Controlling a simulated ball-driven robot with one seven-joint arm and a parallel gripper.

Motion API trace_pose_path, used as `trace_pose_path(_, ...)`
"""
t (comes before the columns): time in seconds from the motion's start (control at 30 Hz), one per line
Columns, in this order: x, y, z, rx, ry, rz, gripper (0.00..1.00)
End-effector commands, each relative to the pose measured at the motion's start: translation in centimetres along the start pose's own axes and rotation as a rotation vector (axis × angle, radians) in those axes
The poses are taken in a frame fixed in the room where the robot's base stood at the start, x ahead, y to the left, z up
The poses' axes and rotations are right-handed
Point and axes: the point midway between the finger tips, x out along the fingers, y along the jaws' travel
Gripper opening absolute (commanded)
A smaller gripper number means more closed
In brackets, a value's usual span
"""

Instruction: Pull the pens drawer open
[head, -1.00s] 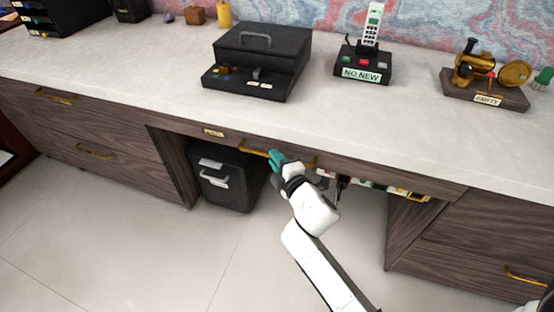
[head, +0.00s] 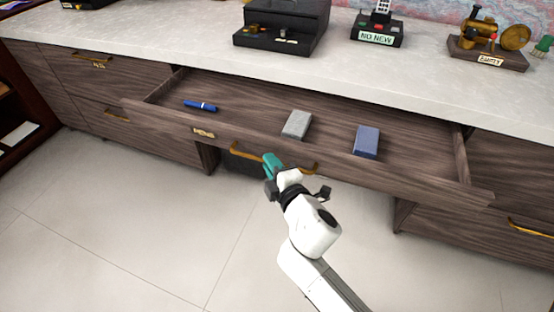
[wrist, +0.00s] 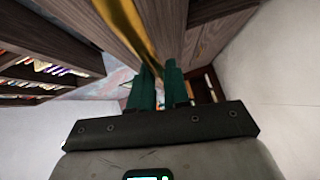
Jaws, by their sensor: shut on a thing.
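The pens drawer (head: 350,165) is a wide wooden drawer under the desk top, pulled well out. A small brass label plate (head: 203,133) is on its front. Its long brass handle (head: 246,153) runs along the front and also shows in the wrist view (wrist: 131,27). My gripper (head: 270,163) has teal fingers and is shut on the handle near its middle. In the wrist view my gripper (wrist: 157,85) points at the drawer front, with the handle running to its fingertips. Inside the drawer lie a blue pen (head: 201,106), a grey box (head: 297,125) and a blue box (head: 366,141).
Closed drawers with brass handles flank the knee space. The floor (head: 130,220) in front is clear.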

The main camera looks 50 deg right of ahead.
Motion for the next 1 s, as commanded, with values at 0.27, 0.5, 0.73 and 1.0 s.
trace_pose_path(0.27,-4.3,-1.9,-4.3,0.001,0.002,-0.003,0.00)
trace_pose_path(0.5,-6.9,-2.3,-6.8,0.000,0.000,-0.003,0.00)
trace_pose_path(0.73,-7.9,-2.5,-7.9,0.001,-0.001,-0.003,0.00)
trace_pose_path(1.0,-8.1,-2.4,-8.0,0.000,-0.001,-0.004,0.00)
